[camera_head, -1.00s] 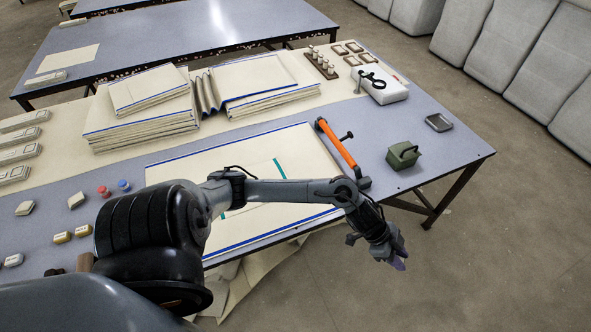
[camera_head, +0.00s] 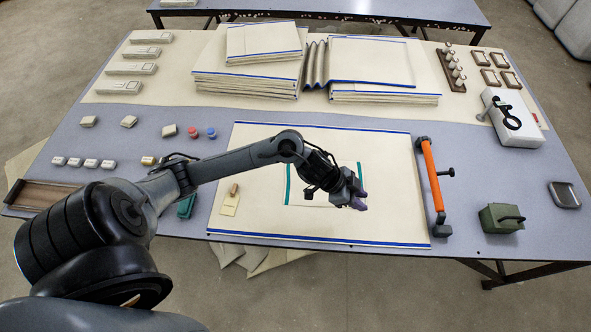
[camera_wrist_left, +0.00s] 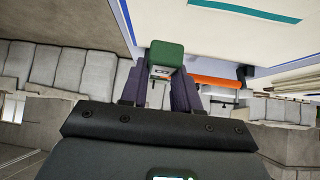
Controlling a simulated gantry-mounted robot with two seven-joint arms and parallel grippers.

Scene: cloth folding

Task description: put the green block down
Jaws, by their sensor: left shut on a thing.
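My left gripper (camera_head: 357,198) is above the cream cloth (camera_head: 390,145) with blue edges, near teal lines marked on it. In the left wrist view, a green block (camera_wrist_left: 166,52) with a pale, marked face sits between the two purple fingers of my left gripper (camera_wrist_left: 160,85), which is shut on it. In the head view I cannot make out the block; the gripper seems to hide it. My right gripper is in neither view.
An orange-handled bar (camera_head: 431,175) lies along the cloth's right edge. An olive box with a handle (camera_head: 498,219) stands right of it. Folded cloth stacks (camera_head: 248,80) stand behind. A small tag (camera_head: 230,205) lies on the cloth's left, near a teal object (camera_head: 186,206).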

